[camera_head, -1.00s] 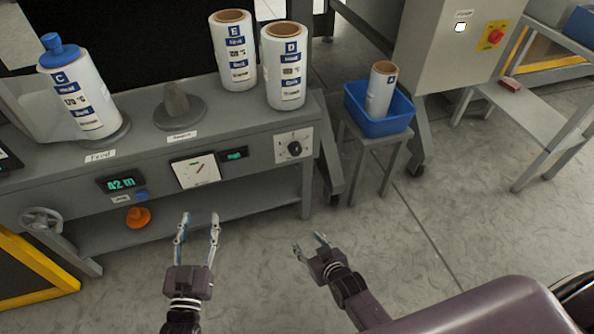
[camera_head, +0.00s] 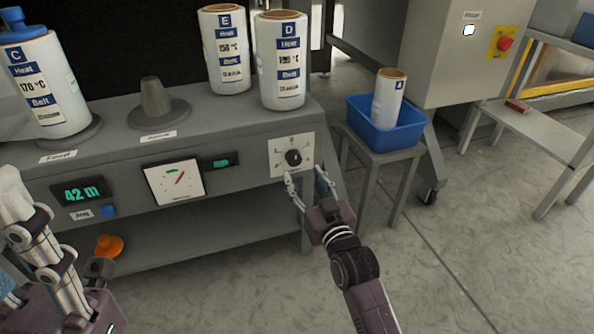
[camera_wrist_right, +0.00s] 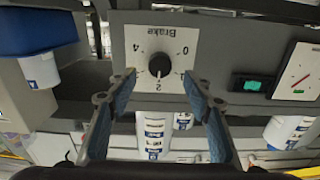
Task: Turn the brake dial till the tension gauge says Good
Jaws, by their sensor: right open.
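The black brake dial (camera_head: 293,157) sits on a white plate at the right end of the machine's front panel. In the right wrist view the dial (camera_wrist_right: 160,65) appears upside down, with 0, 2 and 4 marks; its exact setting is hard to read. My right gripper (camera_head: 307,178) is open just in front of the dial, its fingers either side of it in the wrist view, apparently not touching. The tension gauge (camera_head: 173,182) has a red needle and a green mark. The small green display (camera_head: 221,162) beside it is unreadable. My left gripper (camera_head: 45,245) is partly cut off at lower left.
Rolls E (camera_head: 223,50) and D (camera_head: 281,60) stand on the machine top above the dial. A blue bin (camera_head: 386,133) with roll A stands on a stool to the right. An orange knob (camera_head: 109,246) is low at left. The floor at right is clear.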

